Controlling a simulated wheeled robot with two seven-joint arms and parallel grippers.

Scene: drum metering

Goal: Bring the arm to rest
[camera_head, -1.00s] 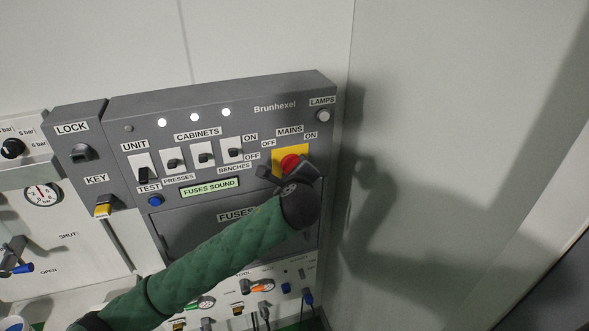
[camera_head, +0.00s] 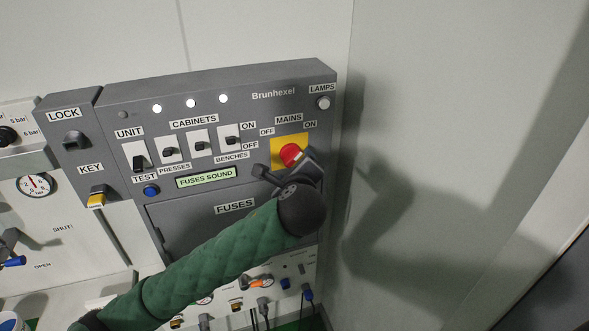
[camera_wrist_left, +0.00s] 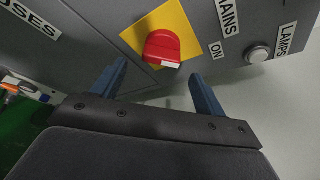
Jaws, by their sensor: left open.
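My left arm, in a green sleeve (camera_head: 215,262), reaches up from the lower left across the fuse door in the head view. My left gripper (camera_head: 282,166) is in front of the panel by the red mains knob (camera_head: 291,154) on its yellow plate (camera_head: 287,144). In the wrist view the left gripper (camera_wrist_left: 158,85) is open, with its blue fingers apart below the red knob (camera_wrist_left: 162,47) and nothing between them. The knob's white mark points toward the ON label. My right gripper is not in view.
The grey panel (camera_head: 235,98) carries cabinet switches (camera_head: 200,143), a key (camera_head: 96,198), a blue test button (camera_head: 151,191) and a lamps button (camera_head: 323,103). Its display (camera_head: 206,178) reads FUSES SOUND. A pale wall (camera_head: 430,120) stands close on the right. A gauge (camera_head: 36,186) is at left.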

